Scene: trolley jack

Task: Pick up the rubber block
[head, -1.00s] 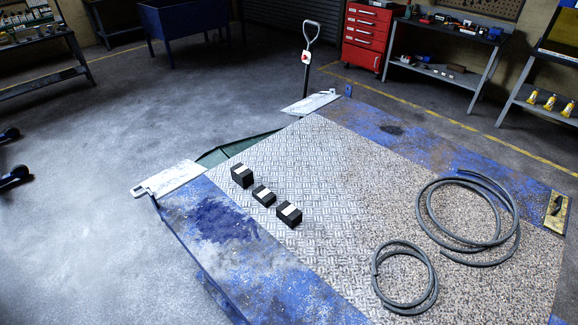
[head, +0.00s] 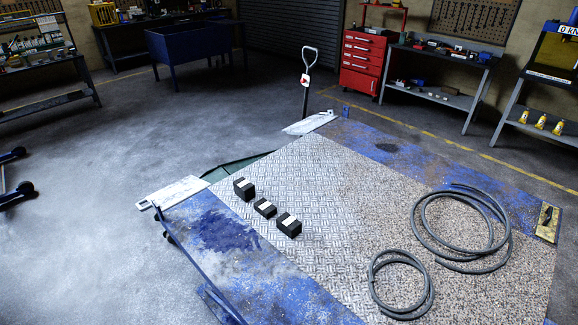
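Three black rubber blocks, each with a pale band on top, sit in a slanting row on the metal tread plate (head: 320,190) of a blue platform. The far-left block (head: 244,188) is beside the plate's left edge, the middle block (head: 265,208) is smaller, and the nearest block (head: 289,224) is to its right. They stand apart from one another. Neither of my grippers shows in the head view.
Two coiled grey hoses (head: 462,228) (head: 401,285) lie on the right part of the platform. A red tool cabinet (head: 362,65), workbenches and a blue bin (head: 195,45) are at the back. Open floor lies left.

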